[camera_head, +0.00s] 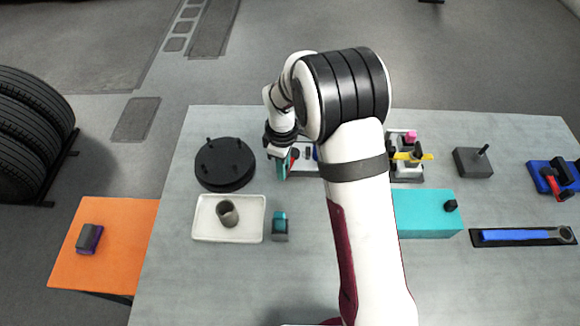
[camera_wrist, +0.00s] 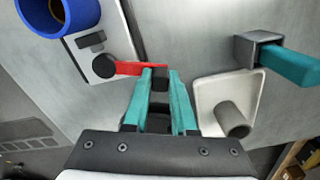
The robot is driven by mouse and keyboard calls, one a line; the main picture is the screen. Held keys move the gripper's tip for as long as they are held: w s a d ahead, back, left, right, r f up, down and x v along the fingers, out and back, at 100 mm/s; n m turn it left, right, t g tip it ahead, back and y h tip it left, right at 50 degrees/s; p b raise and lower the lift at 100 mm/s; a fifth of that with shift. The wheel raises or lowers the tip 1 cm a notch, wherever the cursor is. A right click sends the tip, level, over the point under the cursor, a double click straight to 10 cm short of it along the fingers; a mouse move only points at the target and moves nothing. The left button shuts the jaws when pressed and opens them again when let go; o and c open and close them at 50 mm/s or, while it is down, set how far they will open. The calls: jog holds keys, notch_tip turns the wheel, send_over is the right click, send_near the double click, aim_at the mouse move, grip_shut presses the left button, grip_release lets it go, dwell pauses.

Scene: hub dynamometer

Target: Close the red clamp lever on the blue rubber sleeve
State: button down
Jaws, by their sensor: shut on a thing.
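The red clamp lever (camera_wrist: 128,68) shows in the wrist view, running from a round black pivot (camera_wrist: 97,70) on a pale plate to my gripper. My gripper (camera_wrist: 160,74) has teal fingers and is shut on the lever's dark free end. The blue rubber sleeve (camera_wrist: 58,14) is a ring at the top left of the wrist view, partly cut off by the frame and apart from my fingers. In the head view my gripper (camera_head: 283,168) is beside the clamp plate; my arm hides most of the sleeve there.
A white tray (camera_head: 200,232) with a grey cylinder (camera_head: 228,214) and a teal-handled tool in a grey holder (camera_head: 280,230) stand near my gripper. A black pegged disc (camera_head: 224,166) lies left. A cyan block (camera_head: 428,214) stands right of my arm. The front left table is clear.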

jog(key=a+m, duration=0.1)
jog(key=w+m, duration=0.1)
jog(key=shift+a+m, duration=0.4)
jog(key=a+m, duration=0.1)
jog(key=w+m, duration=0.1)
jog(key=m, duration=0.1)
jog(key=shift+w+a+m, duration=0.25)
jog(key=shift+a+m, duration=0.05)
jog(key=shift+a, duration=0.1)
jog(key=w+m, duration=0.1)
jog(key=a+m, duration=0.1)
jog(key=m, duration=0.1)
jog(key=shift+w, duration=0.4)
jog(key=shift+w+a+m, duration=0.15)
jog(key=shift+w+m, duration=0.35)
jog(key=shift+m, duration=0.35)
jog(key=shift+w+a+m, duration=0.15)
jog(key=shift+w+m, duration=0.35)
jog(key=shift+m, duration=0.35)
jog(key=c, duration=0.7)
grip_release()
jog(key=shift+r, duration=0.1)
